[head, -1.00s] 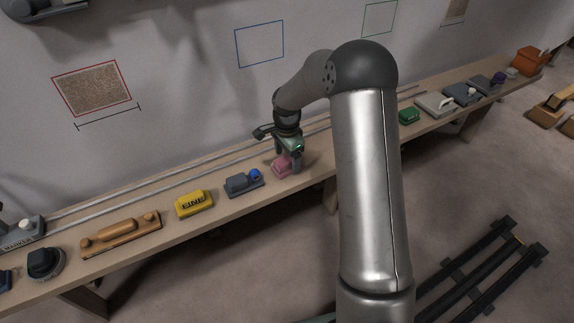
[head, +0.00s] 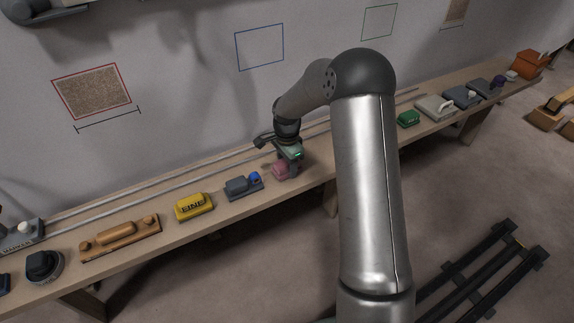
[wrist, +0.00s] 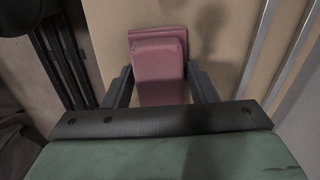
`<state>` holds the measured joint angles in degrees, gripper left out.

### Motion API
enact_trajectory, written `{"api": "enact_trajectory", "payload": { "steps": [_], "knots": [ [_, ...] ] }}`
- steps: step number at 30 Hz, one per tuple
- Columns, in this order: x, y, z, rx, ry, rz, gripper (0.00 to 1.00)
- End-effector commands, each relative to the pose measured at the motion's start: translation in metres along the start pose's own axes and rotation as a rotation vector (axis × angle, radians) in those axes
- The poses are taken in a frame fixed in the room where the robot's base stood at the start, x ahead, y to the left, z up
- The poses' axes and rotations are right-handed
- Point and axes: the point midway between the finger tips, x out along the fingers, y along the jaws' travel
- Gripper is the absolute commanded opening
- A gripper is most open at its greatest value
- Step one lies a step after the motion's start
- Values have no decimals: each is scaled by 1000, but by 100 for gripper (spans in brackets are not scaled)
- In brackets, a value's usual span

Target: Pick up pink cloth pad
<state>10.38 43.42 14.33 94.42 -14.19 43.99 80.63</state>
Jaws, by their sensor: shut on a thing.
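The pink cloth pad (head: 280,171) is on the long wooden bench in the head view, partly hidden by my gripper. In the wrist view the pink pad (wrist: 159,72) is a block with a wider base behind it, and it sits between my two fingers. My gripper (head: 288,168) points down over the pad. In the wrist view my gripper (wrist: 160,88) is shut on the pad's raised block. I cannot tell from these frames whether the pad's base touches the bench.
The bench (head: 225,209) runs along the wall. A grey block with a blue knob (head: 243,185) stands close left of the pad, then a yellow block (head: 194,206) and a wooden plane (head: 120,238). A green block (head: 408,118) is to the right. Rails (head: 180,182) run along the back.

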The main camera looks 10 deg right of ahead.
Motion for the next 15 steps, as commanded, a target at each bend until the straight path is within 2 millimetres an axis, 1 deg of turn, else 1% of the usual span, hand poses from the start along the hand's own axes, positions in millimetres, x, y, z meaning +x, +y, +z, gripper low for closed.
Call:
{"api": "enact_trajectory", "payload": {
  "steps": [6,8,12,14,15],
  "knots": [
    [-32,0,0,1,3,-4,29],
    [-44,12,0,1,3,-4,29],
    [-78,40,1,2,4,-5,29],
    [-92,53,2,3,3,-4,29],
    [-95,65,2,4,3,-1,29]
  ]
}}
